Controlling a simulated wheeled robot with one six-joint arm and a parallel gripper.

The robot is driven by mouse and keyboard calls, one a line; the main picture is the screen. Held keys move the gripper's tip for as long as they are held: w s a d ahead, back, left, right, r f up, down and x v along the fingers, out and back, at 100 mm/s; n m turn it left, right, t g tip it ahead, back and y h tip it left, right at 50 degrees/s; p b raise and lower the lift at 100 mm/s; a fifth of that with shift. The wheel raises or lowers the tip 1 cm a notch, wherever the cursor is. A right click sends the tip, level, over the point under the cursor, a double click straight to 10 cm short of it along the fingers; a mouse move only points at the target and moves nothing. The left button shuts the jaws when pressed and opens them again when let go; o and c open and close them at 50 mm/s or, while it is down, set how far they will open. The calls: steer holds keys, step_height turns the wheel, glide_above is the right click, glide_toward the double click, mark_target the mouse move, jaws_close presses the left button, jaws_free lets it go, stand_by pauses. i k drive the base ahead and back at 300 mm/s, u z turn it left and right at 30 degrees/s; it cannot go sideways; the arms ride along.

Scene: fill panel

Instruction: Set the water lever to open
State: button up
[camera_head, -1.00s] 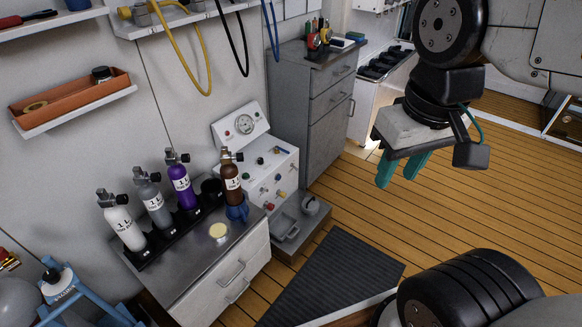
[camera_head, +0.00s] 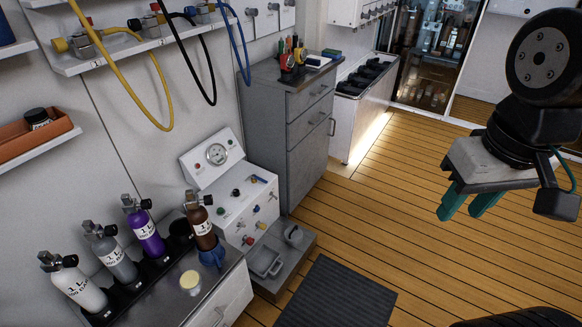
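The white fill panel (camera_head: 225,195) stands at the left of centre, with a round gauge (camera_head: 216,153) on its raised back. Several small knobs and levers (camera_head: 250,210) in red, yellow, blue and dark colours sit on its sloped face and front. They are too small for me to tell which is the water lever or how it is set. My gripper (camera_head: 466,203) hangs at the right over the wooden floor, far from the panel. Its two teal fingers are apart with nothing visible between them.
Yellow, black and blue hoses (camera_head: 159,95) hang above. A grey cabinet (camera_head: 300,150) stands behind the panel.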

mark_target(253, 176)
steer(key=z, duration=0.05)
steer(key=i, duration=1.45)
steer(key=u, duration=0.8)
